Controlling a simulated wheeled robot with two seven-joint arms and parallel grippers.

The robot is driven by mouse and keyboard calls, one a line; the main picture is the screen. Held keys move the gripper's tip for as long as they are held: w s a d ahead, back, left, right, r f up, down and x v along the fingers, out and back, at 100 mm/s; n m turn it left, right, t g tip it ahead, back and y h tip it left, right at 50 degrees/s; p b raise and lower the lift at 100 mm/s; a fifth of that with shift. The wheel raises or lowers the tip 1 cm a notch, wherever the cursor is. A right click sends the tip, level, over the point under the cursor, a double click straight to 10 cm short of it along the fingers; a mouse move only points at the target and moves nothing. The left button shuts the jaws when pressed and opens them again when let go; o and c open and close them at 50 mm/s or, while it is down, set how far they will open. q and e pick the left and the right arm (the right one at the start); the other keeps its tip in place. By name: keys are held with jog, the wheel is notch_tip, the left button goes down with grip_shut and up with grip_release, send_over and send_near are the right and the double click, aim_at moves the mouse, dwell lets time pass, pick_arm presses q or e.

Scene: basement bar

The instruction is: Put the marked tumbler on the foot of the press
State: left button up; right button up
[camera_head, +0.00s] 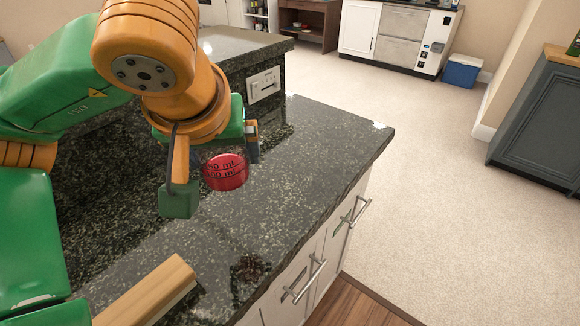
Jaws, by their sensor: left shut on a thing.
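The marked tumbler (225,173) is a see-through red cup with dark volume markings. My left gripper (214,168) is shut on it, with one finger on each side. It appears to be held above the dark speckled stone counter (318,150); the exact gap is hard to tell. A light wooden bar (150,293) shows at the bottom left, below the gripper; I cannot tell whether it belongs to the press. No press is clearly recognisable. My right gripper is out of view.
A raised counter section with a wall socket plate (264,84) stands behind the gripper. White drawers with metal handles (305,282) are under the counter's front edge. The counter right of the tumbler is clear. A dark cabinet (540,125) and blue cooler (461,71) stand farther off.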

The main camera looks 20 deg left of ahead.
pick_arm(q)
jog(key=w+a+f, duration=0.2)
jog(key=w+f, duration=0.1)
jog(key=w, duration=0.6)
jog(key=shift+f+p, duration=0.35)
jog(key=x, duration=0.6)
jog(key=shift+w+d+f, duration=0.15)
jog(key=shift+w+d, duration=0.15)
jog(key=shift+w, duration=0.15)
jog(key=shift+w+a+f, duration=0.1)
jog(key=shift+w+f, duration=0.1)
jog(key=shift+f, duration=0.75)
jog(key=shift+w+f, duration=0.15)
jog(key=shift+f, duration=0.85)
jog(key=shift+f, duration=0.1)
jog(key=o, duration=1.4)
